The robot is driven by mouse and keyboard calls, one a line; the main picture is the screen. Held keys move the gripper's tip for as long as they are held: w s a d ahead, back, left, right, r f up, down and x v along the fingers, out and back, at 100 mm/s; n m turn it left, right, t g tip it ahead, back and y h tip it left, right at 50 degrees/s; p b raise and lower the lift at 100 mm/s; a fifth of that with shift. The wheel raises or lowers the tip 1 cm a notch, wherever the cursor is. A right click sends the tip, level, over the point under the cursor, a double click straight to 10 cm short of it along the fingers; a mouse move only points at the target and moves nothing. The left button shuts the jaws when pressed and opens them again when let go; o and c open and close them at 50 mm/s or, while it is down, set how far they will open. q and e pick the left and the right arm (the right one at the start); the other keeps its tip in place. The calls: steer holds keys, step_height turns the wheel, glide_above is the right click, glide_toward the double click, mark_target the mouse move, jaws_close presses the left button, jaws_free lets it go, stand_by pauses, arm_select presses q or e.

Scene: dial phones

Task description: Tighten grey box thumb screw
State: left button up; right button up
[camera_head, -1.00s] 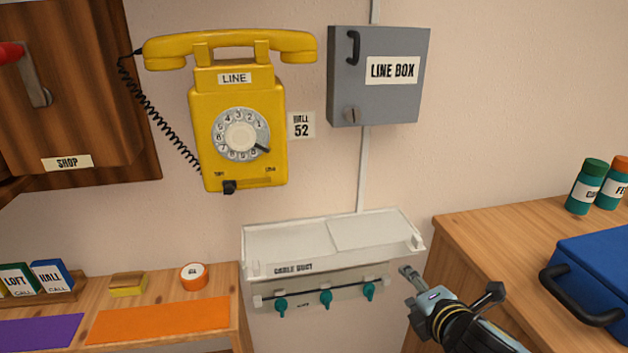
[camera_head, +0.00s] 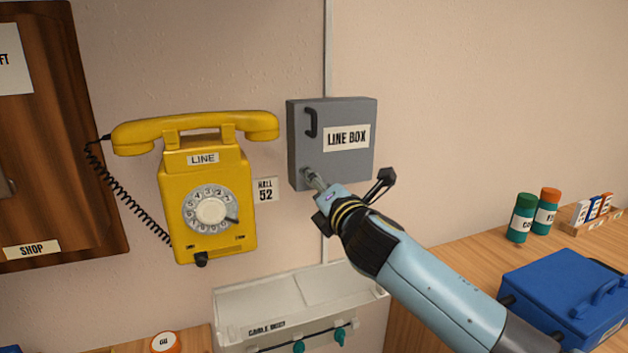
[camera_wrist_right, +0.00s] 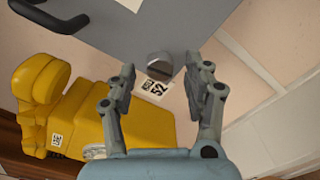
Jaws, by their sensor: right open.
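The grey box (camera_head: 355,112), labelled "LINE BOX", hangs on the wall with its door shut. Its thumb screw sits at the lower left of the door; the right wrist view shows it (camera_wrist_right: 153,63) as a small grey knob with a flat wing. In the right wrist view the fingers (camera_wrist_right: 158,78) are open and spread either side of the screw's line, with the screw slightly beyond the tips. My left gripper is not in view.
A yellow phone (camera_head: 190,165) hangs to the left of the box. A blue case (camera_head: 550,290) and two jars (camera_head: 535,212) stand on the right counter (camera_head: 470,250). The wall right of the box is bare.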

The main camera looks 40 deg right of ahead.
steer(key=shift+x, duration=0.8)
jaws_close()
